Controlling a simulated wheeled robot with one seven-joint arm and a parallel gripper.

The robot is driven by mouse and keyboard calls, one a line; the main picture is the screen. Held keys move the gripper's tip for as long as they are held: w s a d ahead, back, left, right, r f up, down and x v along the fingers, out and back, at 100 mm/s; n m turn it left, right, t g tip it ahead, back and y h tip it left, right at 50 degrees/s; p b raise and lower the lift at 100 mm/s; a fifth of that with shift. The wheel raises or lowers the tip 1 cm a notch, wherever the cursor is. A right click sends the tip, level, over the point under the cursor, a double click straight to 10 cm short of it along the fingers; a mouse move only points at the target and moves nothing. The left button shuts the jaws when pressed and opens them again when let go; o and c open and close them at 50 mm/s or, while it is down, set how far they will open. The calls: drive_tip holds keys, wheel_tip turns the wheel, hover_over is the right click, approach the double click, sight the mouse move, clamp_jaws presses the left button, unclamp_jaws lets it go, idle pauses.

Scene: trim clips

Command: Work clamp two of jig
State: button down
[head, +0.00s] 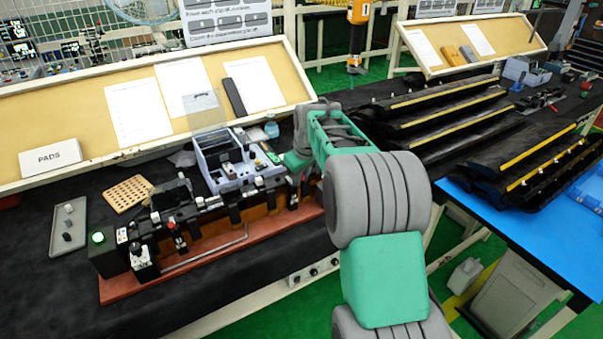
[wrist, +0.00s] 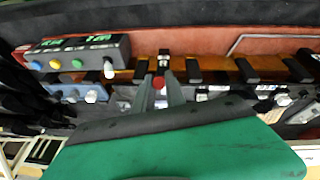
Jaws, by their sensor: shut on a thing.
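The jig is a long dark fixture with black clamp blocks (head: 235,212) along an orange-brown bar, on a red base plate (head: 180,275). My gripper (wrist: 160,92) shows in the wrist view with its two grey fingers shut on a small red knob (wrist: 158,83), which looks like a clamp handle's tip. A black and white clamp part (wrist: 163,62) stands just beyond it. In the head view my green and grey arm reaches to the jig's right end and its wrist hides the fingertips. I cannot tell the clamp's number or whether it is closed.
A grey-blue tray (head: 225,180) stands behind the jig. A box with green displays and coloured buttons (wrist: 80,52) is close to the fingers' left in the wrist view. A lit green button box (head: 105,245) stands at the jig's left end. Black trim strips (head: 450,125) lie to the right.

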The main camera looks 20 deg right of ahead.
drive_tip(key=shift+a+r, duration=0.1)
drive_tip(key=c, duration=1.6)
unclamp_jaws()
drive_tip(key=shift+w, duration=0.1)
drive_tip(key=shift+c, duration=0.2)
drive_tip(key=shift+o, duration=1.3)
drive_tip(key=b+v, duration=0.1)
drive_tip(key=v, duration=0.6)
drive_tip(key=shift+s+r+b, duration=0.25)
drive_tip(key=shift+r+b, duration=0.05)
drive_tip(key=shift+b, duration=0.1)
